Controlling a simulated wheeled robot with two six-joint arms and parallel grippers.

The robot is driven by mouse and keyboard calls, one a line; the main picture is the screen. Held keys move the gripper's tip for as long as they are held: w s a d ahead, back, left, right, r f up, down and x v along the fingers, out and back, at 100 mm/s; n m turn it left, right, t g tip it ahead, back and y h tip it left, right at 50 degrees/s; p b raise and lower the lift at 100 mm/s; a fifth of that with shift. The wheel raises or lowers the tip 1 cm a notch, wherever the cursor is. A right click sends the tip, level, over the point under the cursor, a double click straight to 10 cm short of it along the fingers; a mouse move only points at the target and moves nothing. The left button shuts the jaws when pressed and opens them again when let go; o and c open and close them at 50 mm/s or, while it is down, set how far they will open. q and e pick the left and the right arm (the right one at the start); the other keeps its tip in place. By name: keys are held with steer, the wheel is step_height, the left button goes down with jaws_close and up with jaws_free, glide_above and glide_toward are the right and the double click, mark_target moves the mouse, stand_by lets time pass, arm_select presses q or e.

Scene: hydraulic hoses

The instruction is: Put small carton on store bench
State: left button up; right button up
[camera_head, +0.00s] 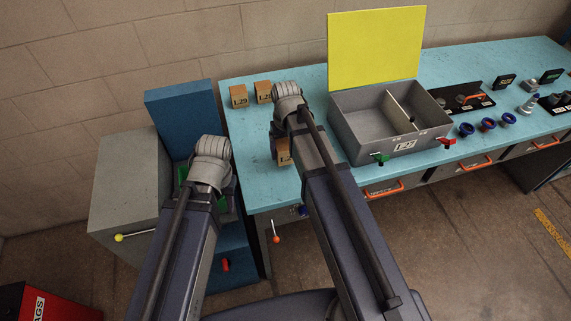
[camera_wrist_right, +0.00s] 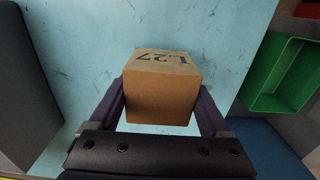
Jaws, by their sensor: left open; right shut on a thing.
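A small brown carton (camera_wrist_right: 163,88) marked L27 sits between the two fingers of my right gripper (camera_wrist_right: 162,100), which is shut on it. In the head view this carton (camera_head: 283,152) shows partly beside my right arm, over the left end of the light blue bench (camera_head: 305,83). I cannot tell whether it touches the bench top. Two similar cartons, one at the left (camera_head: 238,96) and one beside it (camera_head: 263,92), stand at the bench's back left corner. My left gripper (camera_head: 216,190) is open in front of the blue unit, its fingers mostly hidden by the wrist.
A grey two-part box (camera_head: 345,121) with a raised yellow lid (camera_head: 375,48) stands right of my right arm. A blue unit (camera_head: 182,108) and grey cabinet (camera_head: 130,175) adjoin the bench's left end. A green tray (camera_wrist_right: 283,75) shows in the wrist view. Fittings occupy the bench's right.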

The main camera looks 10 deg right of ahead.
mark_target(286, 158)
steer(key=shift+f, duration=0.15)
step_height(286, 158, down, 4)
steer(key=b, duration=0.3)
steer(key=shift+b, duration=0.35)
steer(key=shift+r, duration=0.2)
steer(key=shift+f, duration=0.1)
steer(key=o, duration=1.4)
step_height(286, 158, up, 12)
steer(key=p, duration=1.2)
steer(key=shift+r, duration=0.2)
steer(key=s+a+n, duration=0.1)
steer(key=s+a, duration=0.2)
steer(key=s, duration=0.2)
steer(key=s+a+n, duration=0.1)
steer(key=s+a, duration=0.2)
steer(key=s, duration=0.1)
steer(key=s+a+n+h, duration=0.1)
steer(key=s+a, duration=0.2)
steer(key=s, duration=0.2)
steer(key=shift+s+a, duration=0.25)
steer(key=shift+s, duration=0.1)
